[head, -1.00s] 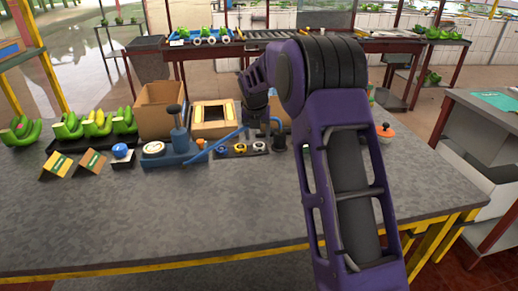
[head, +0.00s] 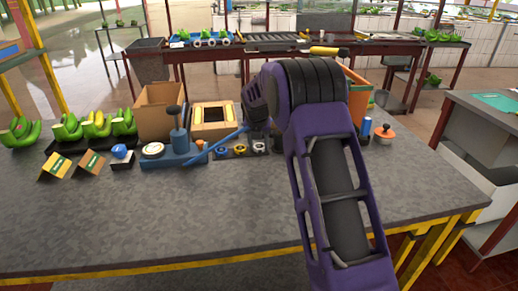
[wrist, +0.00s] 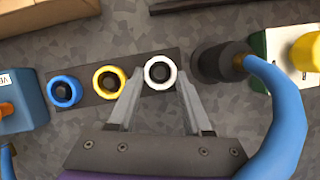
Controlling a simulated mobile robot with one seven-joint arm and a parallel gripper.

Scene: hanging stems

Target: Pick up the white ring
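The white ring (wrist: 160,73) sits around a dark peg at the right end of a dark base strip (wrist: 133,97) in the wrist view. A yellow ring (wrist: 109,82) and a blue ring (wrist: 64,91) sit on pegs to its left. My gripper (wrist: 160,82) is open, with its fingertips on either side of the white ring; whether they touch it is unclear. In the head view, the white ring (head: 259,147) shows just left of my arm, which hides most of my gripper.
A dark cylinder (wrist: 220,62) with a blue hose (wrist: 279,100) stands close to the right of the white ring. A blue press (head: 181,150) and cardboard boxes stand nearby. The table's front is clear.

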